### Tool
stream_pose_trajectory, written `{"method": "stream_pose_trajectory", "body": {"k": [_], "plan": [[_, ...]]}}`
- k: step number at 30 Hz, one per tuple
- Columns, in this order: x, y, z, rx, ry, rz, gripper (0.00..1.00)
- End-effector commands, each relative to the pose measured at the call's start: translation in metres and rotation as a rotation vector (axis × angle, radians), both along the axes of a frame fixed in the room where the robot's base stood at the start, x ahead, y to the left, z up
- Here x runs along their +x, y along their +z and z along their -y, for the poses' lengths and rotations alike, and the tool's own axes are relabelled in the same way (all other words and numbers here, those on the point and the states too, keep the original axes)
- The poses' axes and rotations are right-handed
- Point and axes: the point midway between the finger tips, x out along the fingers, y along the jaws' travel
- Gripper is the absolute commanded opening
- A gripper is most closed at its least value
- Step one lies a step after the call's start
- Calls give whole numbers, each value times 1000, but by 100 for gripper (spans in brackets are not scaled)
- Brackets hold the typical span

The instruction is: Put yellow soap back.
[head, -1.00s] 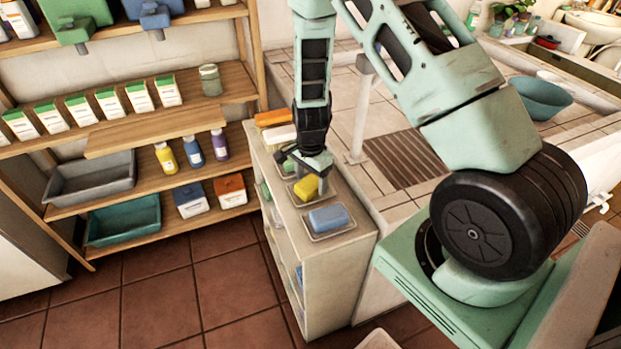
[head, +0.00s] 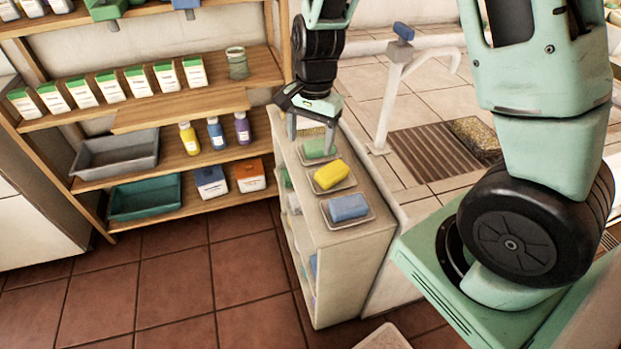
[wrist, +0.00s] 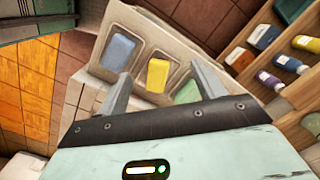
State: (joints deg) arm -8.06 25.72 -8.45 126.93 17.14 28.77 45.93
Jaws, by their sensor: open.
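The yellow soap (head: 331,174) lies in the middle dish (head: 345,186) on top of the narrow cream shelf unit. It also shows in the wrist view (wrist: 157,74), between and beyond the fingers. A blue soap (head: 347,207) lies in the dish nearer me, and a green soap (head: 319,147) in the dish farther back. My gripper (head: 310,128) is open and empty, above the far end of the unit near the green soap. In the wrist view its two fingers (wrist: 162,95) stand wide apart and touch no soap.
Wooden shelves (head: 190,168) on the left hold cartons, bottles, a grey tray (head: 115,155) and a teal tray (head: 145,198). A faucet post (head: 388,105) rises from the tiled basin counter right of the unit.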

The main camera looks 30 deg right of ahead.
Motion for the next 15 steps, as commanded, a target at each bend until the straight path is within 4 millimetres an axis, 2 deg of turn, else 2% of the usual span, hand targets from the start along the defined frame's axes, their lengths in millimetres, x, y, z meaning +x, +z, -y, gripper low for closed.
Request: {"method": "stream_pose_trajectory", "body": {"k": [1, 3, 6, 10, 12, 15], "plan": [[-17, 20, -36, 29, 183, 18, 68], [-50, 43, -81, 55, 476, 39, 68], [-104, 69, -127, 66, 888, 70, 68], [-167, 90, -154, 39, 1335, 100, 68], [-191, 95, -159, 18, 1508, 109, 68], [-211, 99, -161, -6, 1662, 114, 68]]}}
